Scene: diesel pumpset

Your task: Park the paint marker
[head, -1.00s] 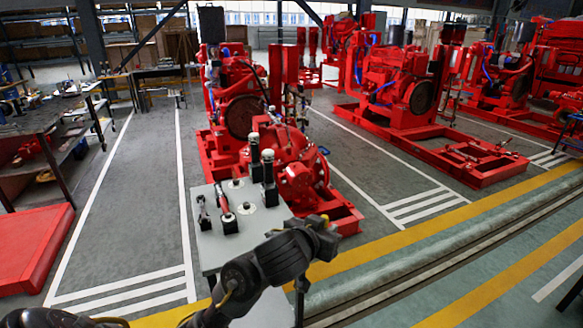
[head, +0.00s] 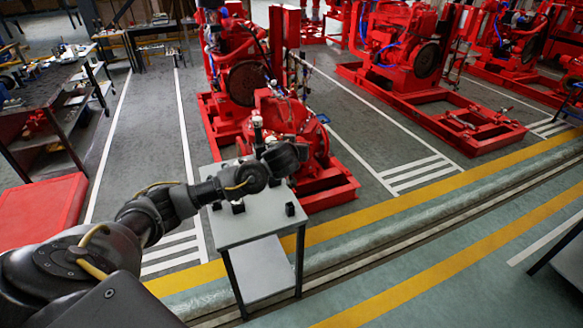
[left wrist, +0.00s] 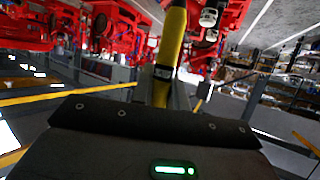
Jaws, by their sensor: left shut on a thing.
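The paint marker, which I take to be the yellow stick with a black band (left wrist: 172,45), shows in the left wrist view, in front of my left gripper (left wrist: 158,95). My left gripper is shut on it. In the head view my left gripper (head: 288,158) is over the far right part of a small grey table (head: 262,224). The marker cannot be made out there, and the fingertips are hard to see. Small black holders (head: 238,207) stand on the table, and another black holder (head: 290,209) is near its right edge. My right gripper is out of view.
A white and black upright tool (head: 257,124) shows just behind my left arm. The arm hides much of the table's back. A red pumpset (head: 285,115) stands close behind the table. Open floor lies to the right, past the yellow line (head: 400,195).

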